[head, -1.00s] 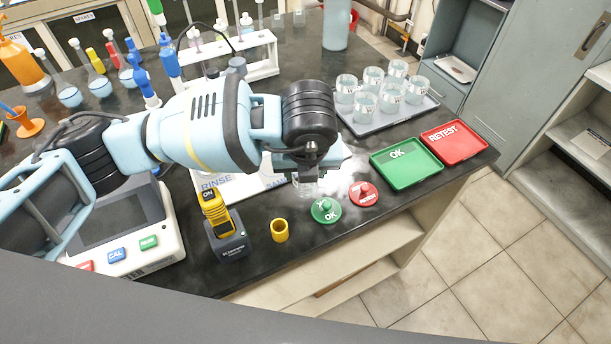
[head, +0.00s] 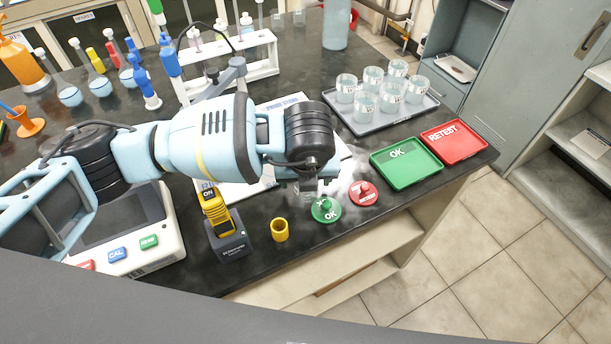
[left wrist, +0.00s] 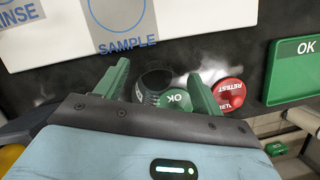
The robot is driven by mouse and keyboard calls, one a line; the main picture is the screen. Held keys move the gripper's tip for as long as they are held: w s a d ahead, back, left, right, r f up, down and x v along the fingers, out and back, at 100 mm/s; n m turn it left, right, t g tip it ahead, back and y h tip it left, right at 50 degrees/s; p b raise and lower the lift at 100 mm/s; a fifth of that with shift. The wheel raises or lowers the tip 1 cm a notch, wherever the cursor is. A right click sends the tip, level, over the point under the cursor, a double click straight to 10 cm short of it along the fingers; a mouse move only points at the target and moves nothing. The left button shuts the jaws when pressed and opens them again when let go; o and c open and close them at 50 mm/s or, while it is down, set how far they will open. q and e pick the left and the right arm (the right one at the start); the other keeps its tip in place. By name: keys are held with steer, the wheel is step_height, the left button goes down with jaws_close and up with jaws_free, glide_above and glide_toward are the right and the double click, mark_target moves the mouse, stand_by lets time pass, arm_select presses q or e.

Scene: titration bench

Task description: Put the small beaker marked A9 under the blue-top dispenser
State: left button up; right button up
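My left gripper (left wrist: 158,92) points down near the bench's front edge. It also shows in the head view (head: 306,184). Its green fingers are apart in the left wrist view. A small clear beaker (left wrist: 154,84), dark against the bench, lies between and just beyond the fingertips; I cannot tell whether they touch it, and its marking is unreadable. In the head view the arm mostly hides it. Several clear beakers with small labels stand on a grey tray (head: 368,128); I cannot read A9. A blue-topped upright piece (head: 168,58) stands at the back left. My right gripper is out of view.
Green OK (head: 326,210) and red RETEST (head: 363,193) knobbed discs sit close beside the gripper. Green (head: 406,164) and red (head: 455,142) trays lie to the right. The white RINSE/SAMPLE sheet (left wrist: 180,12) is behind.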

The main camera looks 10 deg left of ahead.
arm_select(q)
steer(key=shift+r, duration=0.1)
steer(key=p+v, duration=0.1)
steer(key=v, duration=1.1)
steer(key=shift+d, duration=0.1)
